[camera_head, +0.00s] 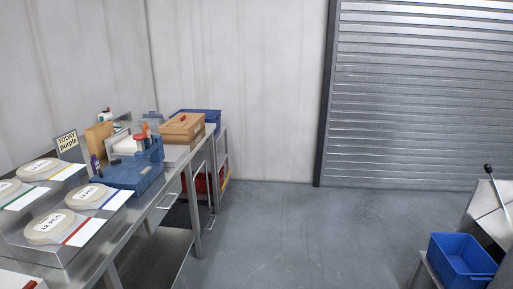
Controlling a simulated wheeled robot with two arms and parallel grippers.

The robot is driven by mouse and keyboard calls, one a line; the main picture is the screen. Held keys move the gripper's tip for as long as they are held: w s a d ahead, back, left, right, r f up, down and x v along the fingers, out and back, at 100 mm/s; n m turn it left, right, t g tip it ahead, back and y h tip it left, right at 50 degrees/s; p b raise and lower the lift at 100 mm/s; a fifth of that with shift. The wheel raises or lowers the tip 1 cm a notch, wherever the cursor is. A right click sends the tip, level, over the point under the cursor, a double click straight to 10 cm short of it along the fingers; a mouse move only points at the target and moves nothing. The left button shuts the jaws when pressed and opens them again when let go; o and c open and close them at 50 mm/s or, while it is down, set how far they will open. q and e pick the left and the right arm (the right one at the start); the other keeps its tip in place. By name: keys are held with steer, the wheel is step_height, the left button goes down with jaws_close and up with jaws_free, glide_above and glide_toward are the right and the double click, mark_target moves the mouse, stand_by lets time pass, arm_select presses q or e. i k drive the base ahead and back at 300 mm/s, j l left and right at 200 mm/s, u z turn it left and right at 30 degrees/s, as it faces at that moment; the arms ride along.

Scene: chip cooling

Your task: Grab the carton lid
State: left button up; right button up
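A brown carton (182,129) stands near the far end of the steel table at the left, in the head view. I cannot tell whether the lid sits loose or is fixed. Neither of my grippers is in view.
A blue tool caddy (130,176) stands on the steel table (112,243) before the carton. Pale round discs (57,226) lie on a stepped stand in front. A sign (68,142) reads "TODAY purple". A blue bin (462,261) is at right. The middle floor is clear.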

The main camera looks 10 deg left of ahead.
mark_target(184, 123)
steer(key=i, duration=1.15)
steer(key=i+u, duration=0.15)
steer(key=i, duration=1)
